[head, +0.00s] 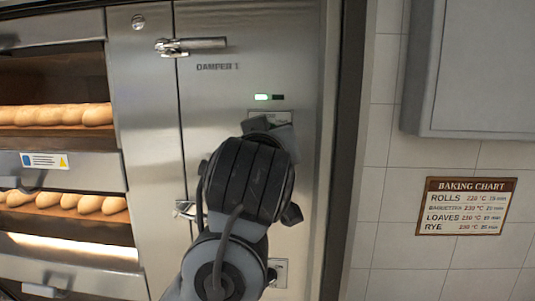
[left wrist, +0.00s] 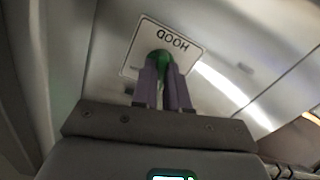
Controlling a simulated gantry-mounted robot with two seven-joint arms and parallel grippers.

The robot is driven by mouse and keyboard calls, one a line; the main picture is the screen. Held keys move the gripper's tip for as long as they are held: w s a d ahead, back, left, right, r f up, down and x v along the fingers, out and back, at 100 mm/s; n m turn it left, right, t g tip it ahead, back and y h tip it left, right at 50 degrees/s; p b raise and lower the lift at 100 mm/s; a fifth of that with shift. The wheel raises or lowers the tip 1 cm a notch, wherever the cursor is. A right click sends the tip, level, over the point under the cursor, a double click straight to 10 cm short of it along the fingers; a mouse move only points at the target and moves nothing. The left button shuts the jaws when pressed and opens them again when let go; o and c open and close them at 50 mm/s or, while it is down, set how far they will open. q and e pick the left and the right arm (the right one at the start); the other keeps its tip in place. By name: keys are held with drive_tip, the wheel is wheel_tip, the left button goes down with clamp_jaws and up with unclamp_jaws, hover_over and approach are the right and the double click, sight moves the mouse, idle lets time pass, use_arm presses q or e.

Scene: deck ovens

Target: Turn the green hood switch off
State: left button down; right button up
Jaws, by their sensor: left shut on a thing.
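The green hood switch (left wrist: 160,57) shows in the left wrist view, on a white plate marked HOOD (left wrist: 190,56) that appears upside down. My left gripper (left wrist: 164,75) has its two purple-grey fingers shut on the switch. In the head view my gripper's dark wrist hides the switch and the fingertips. The top edge of a plate (head: 257,113) shows just above my wrist. A small indicator (head: 263,97) glows green over that plate. The switch's exact setting cannot be told. My right gripper is not in view.
The steel panel carries a DAMPER 1 lever (head: 195,44) above and another plate (head: 280,272) below my wrist. Deck ovens with bread loaves (head: 60,115) stand on the left. A baking chart (head: 465,206) hangs on the tiled wall at right, below a grey cabinet (head: 475,70).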

use_arm(q)
drive_tip(key=shift+r+n+b, duration=0.1)
drive_tip(key=shift+n+b, duration=1.05)
drive_tip(key=shift+n, duration=1.65)
drive_tip(key=c, duration=1.1)
unclamp_jaws()
drive_tip(key=shift+c, duration=0.2)
drive_tip(key=shift+s, duration=0.15)
drive_tip(key=s+b, duration=0.4)
drive_tip(key=s, duration=0.6)
drive_tip(key=shift+s+a, duration=0.3)
drive_tip(key=shift+a, duration=0.15)
